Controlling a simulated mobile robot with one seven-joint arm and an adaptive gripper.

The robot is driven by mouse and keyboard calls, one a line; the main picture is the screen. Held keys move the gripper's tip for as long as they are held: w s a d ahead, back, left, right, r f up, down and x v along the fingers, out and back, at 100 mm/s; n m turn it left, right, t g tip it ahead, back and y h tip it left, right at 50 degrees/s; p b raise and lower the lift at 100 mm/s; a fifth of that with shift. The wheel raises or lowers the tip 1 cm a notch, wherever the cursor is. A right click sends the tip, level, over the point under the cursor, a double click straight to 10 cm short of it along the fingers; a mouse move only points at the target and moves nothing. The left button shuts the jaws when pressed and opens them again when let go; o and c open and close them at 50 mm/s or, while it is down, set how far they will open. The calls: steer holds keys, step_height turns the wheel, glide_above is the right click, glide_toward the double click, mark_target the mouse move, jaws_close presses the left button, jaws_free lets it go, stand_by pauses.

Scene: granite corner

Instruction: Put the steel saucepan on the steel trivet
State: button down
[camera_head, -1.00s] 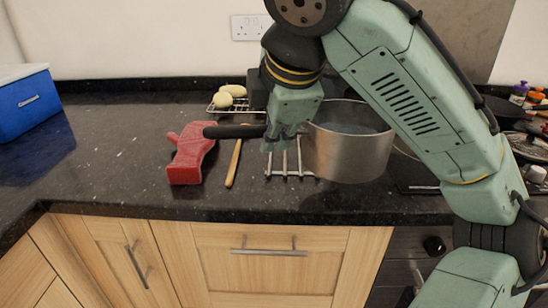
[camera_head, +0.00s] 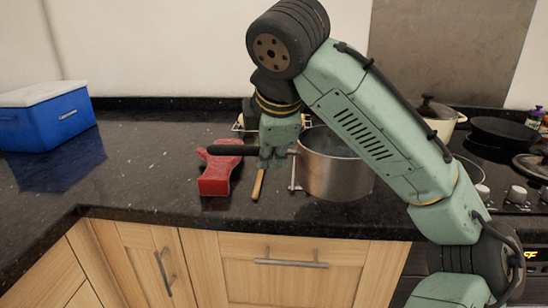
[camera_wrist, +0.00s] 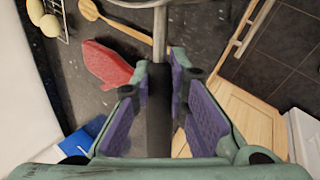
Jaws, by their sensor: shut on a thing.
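The steel saucepan (camera_head: 337,168) is upright at the counter's middle, right of my gripper (camera_head: 272,162). My gripper is shut on its black handle (camera_head: 230,150), which points left; the wrist view shows the handle (camera_wrist: 160,125) between the finger pads (camera_wrist: 160,105). The steel trivet (camera_head: 293,174) shows only as a thin strip at the pan's left side. The pan hides the rest of it, so the pan stands over or in front of most of it. I cannot tell whether the pan's base touches the trivet.
A red mitt (camera_head: 216,176) and a wooden spoon (camera_head: 258,184) lie left of the pan, below its handle. A wire rack (camera_wrist: 62,12) with pale round items is behind. A blue box (camera_head: 45,120) stands far left. The hob with a black pan (camera_head: 500,132) is at right.

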steer(key=shift+w+f+p, duration=0.45)
steer(key=shift+w+f, duration=0.25)
steer(key=shift+w, duration=0.9)
steer(key=shift+w+f+p, duration=0.5)
steer(key=shift+w+f, duration=0.15)
steer(key=shift+w, duration=1)
steer(key=shift+w+f+p, duration=0.45)
steer(key=shift+w+f, duration=0.25)
steer(key=shift+w, duration=0.9)
steer(key=c, duration=1.6)
jaws_free()
steer(key=shift+f, duration=0.1)
steer(key=shift+s, duration=0.15)
steer(key=b+v, duration=0.1)
steer(key=v, duration=1.1)
steer(key=shift+b, duration=0.4)
